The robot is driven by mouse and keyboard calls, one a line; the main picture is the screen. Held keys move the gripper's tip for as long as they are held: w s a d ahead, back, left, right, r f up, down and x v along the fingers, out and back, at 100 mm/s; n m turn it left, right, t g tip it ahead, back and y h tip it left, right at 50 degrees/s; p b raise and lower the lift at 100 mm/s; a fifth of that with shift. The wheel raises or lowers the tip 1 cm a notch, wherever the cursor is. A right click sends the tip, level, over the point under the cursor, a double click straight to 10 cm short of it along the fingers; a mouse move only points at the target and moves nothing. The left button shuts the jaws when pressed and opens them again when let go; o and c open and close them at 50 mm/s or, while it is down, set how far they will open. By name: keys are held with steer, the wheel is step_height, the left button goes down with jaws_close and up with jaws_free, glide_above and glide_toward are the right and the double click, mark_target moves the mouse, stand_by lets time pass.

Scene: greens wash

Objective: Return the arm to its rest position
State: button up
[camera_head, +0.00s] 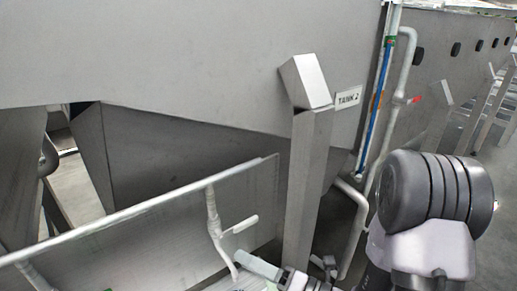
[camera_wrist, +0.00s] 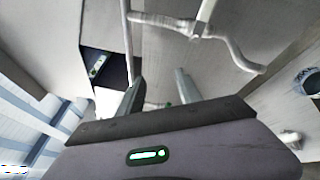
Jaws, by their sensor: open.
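My gripper (camera_wrist: 160,88) shows in the wrist view with its two grey fingers apart and nothing visible between them. Behind the fingers is my gripper's dark body with a lit green strip. In the head view, a dark ringed joint of my arm stands at the right, above a pale link. I cannot make out my fingers for sure in the head view.
A slanted panel (camera_head: 140,240) carries a pale pipe handle (camera_head: 213,212). White and blue pipes (camera_head: 378,100) run beside my arm.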

steer(key=s+a+f+n+g+h+b, duration=0.1)
steer(key=s+a+f+n+g+b, duration=0.15)
steer(key=s+n+g, duration=0.4)
steer(key=s+a+f+n+g+h+b, duration=0.1)
steer(key=s+a+n+g+b, duration=0.2)
steer(key=s+n, duration=0.55)
steer(key=s+d+f+n+g+h+b, duration=0.2)
steer(key=d+f+n+h+b, duration=0.15)
steer(key=n, duration=0.45)
steer(key=w+d+n+t+h+b, duration=0.3)
steer(key=d+n+t+h+b, duration=0.1)
steer(key=d+n+t+h, duration=0.4)
steer(key=d+n, duration=0.2)
steer(key=d, duration=0.2)
steer(key=shift+d+f+h+b, duration=0.15)
steer(key=shift+d+h+b, duration=0.15)
steer(key=shift+h+b, duration=0.1)
